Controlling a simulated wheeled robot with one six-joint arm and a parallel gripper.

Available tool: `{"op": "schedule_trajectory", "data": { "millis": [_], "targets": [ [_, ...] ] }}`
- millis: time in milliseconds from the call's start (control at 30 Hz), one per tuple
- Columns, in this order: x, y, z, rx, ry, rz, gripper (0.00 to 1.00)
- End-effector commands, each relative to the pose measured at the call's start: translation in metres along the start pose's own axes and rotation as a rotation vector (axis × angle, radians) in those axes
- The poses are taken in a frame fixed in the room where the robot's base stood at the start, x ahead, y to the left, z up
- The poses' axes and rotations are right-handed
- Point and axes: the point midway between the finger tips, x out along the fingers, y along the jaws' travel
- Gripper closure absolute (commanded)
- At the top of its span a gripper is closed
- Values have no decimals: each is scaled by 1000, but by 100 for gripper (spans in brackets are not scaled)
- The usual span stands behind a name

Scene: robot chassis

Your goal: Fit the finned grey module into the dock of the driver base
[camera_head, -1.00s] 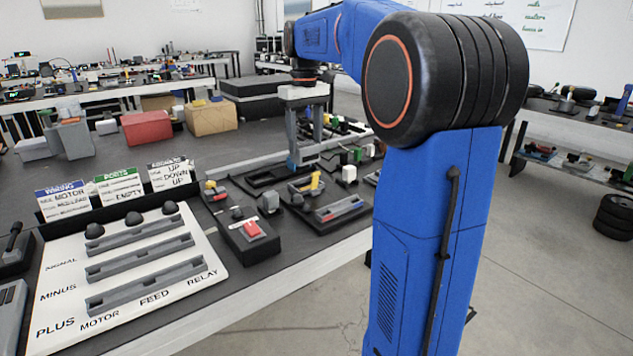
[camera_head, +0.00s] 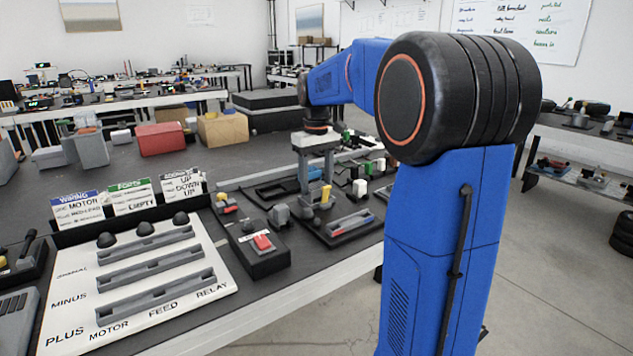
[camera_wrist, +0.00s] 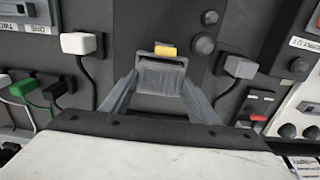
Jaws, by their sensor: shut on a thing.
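My gripper (camera_wrist: 158,96) is shut on a grey block with fine ridges, the finned grey module (camera_wrist: 161,78), in the wrist view. In the head view my gripper (camera_head: 315,185) points down over a dark base plate, which I take for the driver base (camera_head: 333,235). A yellow piece (camera_wrist: 165,49) lies just beyond the module's far edge; it also shows beside the fingers in the head view (camera_head: 326,193). The fingers and module hide most of the dock, so I cannot tell how deep the module sits.
A white plug (camera_wrist: 78,43) and a grey plug (camera_wrist: 240,67) with cables flank the fingers. A black box with a red switch (camera_head: 263,243) stands left of the base. The white labelled panel (camera_head: 215,300) lies at front left; label cards (camera_head: 130,195) stand behind it.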

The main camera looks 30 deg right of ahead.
Motion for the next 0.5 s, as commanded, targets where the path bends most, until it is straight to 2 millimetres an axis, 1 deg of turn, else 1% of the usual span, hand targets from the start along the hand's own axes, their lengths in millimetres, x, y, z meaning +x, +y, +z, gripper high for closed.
{"op": "schedule_trajectory", "data": {
  "millis": [100,133,200,500],
  "targets": [
    [2,0,0,0,0,0,74],
    [2,0,0,0,0,0,41],
    [2,0,0,0,0,0,27],
    [1,0,0,0,0,0,27]
  ]
}}
